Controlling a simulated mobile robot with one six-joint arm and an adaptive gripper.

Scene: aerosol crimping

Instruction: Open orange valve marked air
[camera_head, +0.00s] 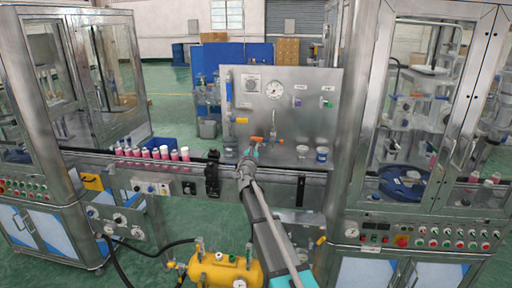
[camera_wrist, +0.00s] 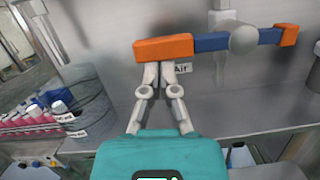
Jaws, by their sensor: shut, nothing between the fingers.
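The valve handle (camera_wrist: 162,48) is orange at its left end, blue along the middle, and orange at its right tip. It lies nearly level across a pale round hub (camera_wrist: 243,38) in the wrist view. A white label reading "Air" (camera_wrist: 183,68) sits just below it, partly hidden by a finger. In the head view the orange handle (camera_head: 257,139) shows small on the upright metal panel (camera_head: 295,105). My gripper (camera_wrist: 158,68) is shut and empty, its fingertips at the lower edge of the handle's left orange part. I cannot tell whether they touch it. The gripper also shows in the head view (camera_head: 250,151).
Pink bottles with white caps (camera_head: 152,154) stand on the conveyor to the left. A grey container (camera_wrist: 82,108) is left of my gripper in the wrist view. Two small cups (camera_head: 314,154) are right of the valve. A gauge (camera_head: 274,90) is above. A yellow tank (camera_head: 225,272) stands below.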

